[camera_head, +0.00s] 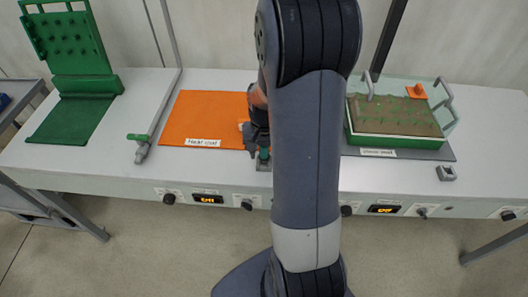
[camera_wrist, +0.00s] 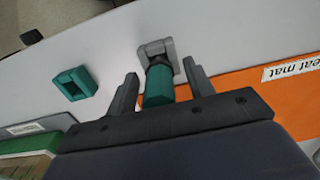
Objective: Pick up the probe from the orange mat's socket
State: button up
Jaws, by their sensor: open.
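The teal probe (camera_wrist: 158,85) stands in a small grey socket (camera_wrist: 168,47) at the edge of the orange mat (camera_wrist: 240,90). My gripper (camera_wrist: 160,68) is open, with one finger on each side of the probe and visible gaps between. In the head view my gripper (camera_head: 257,138) is low over the front right part of the orange mat (camera_head: 200,112). A bit of the teal probe (camera_head: 264,154) shows just below the fingers. My arm hides the area to the right of it.
A hollow teal block (camera_wrist: 75,83) sits on the bench beside the socket.

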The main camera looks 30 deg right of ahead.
jog(key=shift+f, duration=0.55)
jog(key=shift+c, duration=0.5)
jog(key=c, duration=0.9)
jog(key=shift+o, duration=0.2)
jog(key=shift+r, duration=0.15)
